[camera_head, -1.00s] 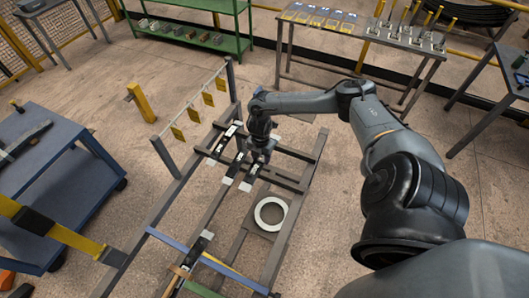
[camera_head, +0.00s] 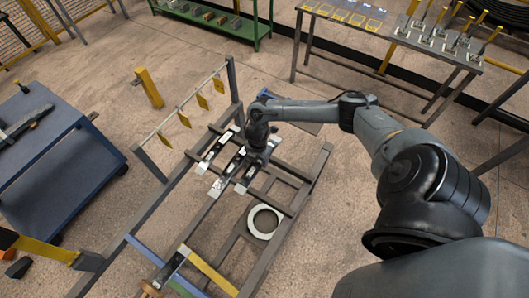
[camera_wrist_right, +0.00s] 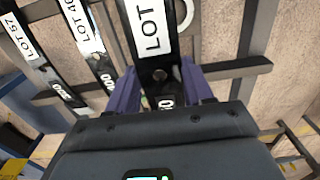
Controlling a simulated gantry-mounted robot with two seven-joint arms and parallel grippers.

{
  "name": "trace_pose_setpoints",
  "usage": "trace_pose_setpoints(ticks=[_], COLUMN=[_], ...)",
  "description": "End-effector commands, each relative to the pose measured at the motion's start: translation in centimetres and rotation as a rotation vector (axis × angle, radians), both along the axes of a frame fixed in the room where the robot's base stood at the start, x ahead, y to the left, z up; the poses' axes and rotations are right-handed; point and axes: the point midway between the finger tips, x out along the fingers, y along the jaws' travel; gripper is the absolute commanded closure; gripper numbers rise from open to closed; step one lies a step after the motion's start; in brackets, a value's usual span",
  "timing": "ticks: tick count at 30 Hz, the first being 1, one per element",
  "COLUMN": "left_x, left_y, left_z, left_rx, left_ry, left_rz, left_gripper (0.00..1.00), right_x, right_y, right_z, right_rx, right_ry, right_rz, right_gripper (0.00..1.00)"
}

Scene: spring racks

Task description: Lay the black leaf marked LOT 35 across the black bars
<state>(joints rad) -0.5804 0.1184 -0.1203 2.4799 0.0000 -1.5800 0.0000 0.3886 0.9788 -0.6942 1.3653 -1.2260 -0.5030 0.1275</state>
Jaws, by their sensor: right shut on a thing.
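My right gripper (camera_head: 257,150) is over the rack, its fingers (camera_wrist_right: 160,82) shut on a black leaf (camera_wrist_right: 158,55) with a white LOT label. The label's number is cut off by the top of the wrist view. In the head view this leaf (camera_head: 246,180) is the rightmost of three, roughly parallel to the others. It lies over the black bars (camera_head: 275,203); whether it touches them I cannot tell. Beside it are a leaf marked LOT 40 (camera_wrist_right: 92,45), its last digit unclear, and one marked LOT 57 (camera_wrist_right: 28,45). My left gripper is not in view.
A pale ring (camera_head: 264,221) is near the rack's right side. Blue and yellow strips (camera_head: 212,273) cross its near end. Yellow tags (camera_head: 202,101) hang along its left rail. A blue cart (camera_head: 60,160) stands left, a green shelf (camera_head: 215,22) and a tool table (camera_head: 425,42) behind.

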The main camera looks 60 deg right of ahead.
Motion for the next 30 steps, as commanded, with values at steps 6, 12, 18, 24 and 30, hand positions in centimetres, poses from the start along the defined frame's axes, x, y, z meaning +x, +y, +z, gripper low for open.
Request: trace_pose_setpoints(ticks=[6,12,18,24,30], left_x=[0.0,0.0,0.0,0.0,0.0], left_y=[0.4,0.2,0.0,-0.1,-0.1], left_z=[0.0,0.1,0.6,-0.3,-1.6], left_rx=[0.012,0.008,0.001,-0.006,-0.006], left_ry=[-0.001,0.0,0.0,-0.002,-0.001], left_rz=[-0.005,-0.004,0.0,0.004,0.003], left_gripper=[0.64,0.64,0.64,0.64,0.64], right_x=[0.1,0.1,0.1,0.1,0.1], right_y=[0.0,0.0,0.0,0.0,0.0], right_z=[0.2,0.2,0.3,-1.0,-2.7], right_rx=[-0.004,-0.004,-0.004,-0.003,-0.003], right_ry=[-0.002,-0.002,-0.002,-0.002,-0.001], right_rz=[-0.001,-0.001,-0.001,0.0,0.0], right_gripper=[0.86,0.86,0.86,0.86,0.86])
